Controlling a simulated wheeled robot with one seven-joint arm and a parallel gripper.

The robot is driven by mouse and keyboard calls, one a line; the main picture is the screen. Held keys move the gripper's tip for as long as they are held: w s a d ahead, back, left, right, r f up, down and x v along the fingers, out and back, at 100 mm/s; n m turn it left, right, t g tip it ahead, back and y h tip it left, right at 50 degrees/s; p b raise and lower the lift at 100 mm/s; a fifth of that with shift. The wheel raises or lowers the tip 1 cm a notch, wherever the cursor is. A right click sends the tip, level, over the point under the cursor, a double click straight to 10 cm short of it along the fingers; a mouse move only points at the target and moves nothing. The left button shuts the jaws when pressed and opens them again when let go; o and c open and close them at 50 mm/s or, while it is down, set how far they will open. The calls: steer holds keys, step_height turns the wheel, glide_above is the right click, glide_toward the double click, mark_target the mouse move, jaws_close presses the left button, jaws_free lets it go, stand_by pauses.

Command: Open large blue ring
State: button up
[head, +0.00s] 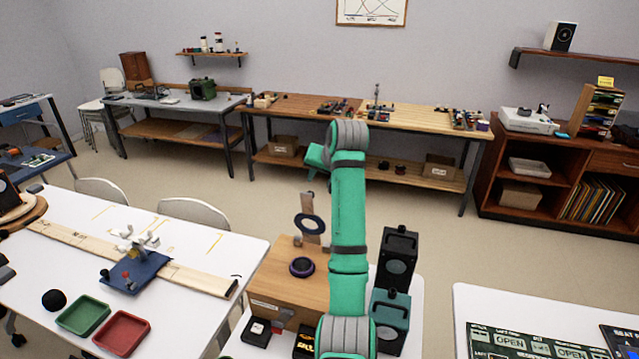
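A dark blue ring (309,224) stands upright against a narrow wooden post at the back of a wooden box (272,283). A round black piece with a purple rim (302,267) sits on top of the box, in front of the ring. My green arm rises just right of the ring and bends away at the top. My gripper does not show; I cannot see its fingers. A dark board at the lower right bears the word OPEN (510,341) more than once.
Black and teal speakers (398,258) stand right of my arm. The left white table holds a green tray (83,314), a red tray (122,333), a black ball (54,300) and a blue-based device (136,272). Benches line the back wall, with open floor before them.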

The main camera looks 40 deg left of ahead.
steer(key=r, duration=0.1)
steer(key=d+r, duration=0.1)
steer(key=r, duration=0.1)
steer(key=shift+d, duration=0.25)
steer(key=shift+r, duration=0.1)
stand_by(0.4)
steer(key=v, duration=1)
steer(key=shift+s+d+r, duration=0.15)
steer(key=shift+s+r, duration=0.1)
steer(key=shift+c, duration=0.2)
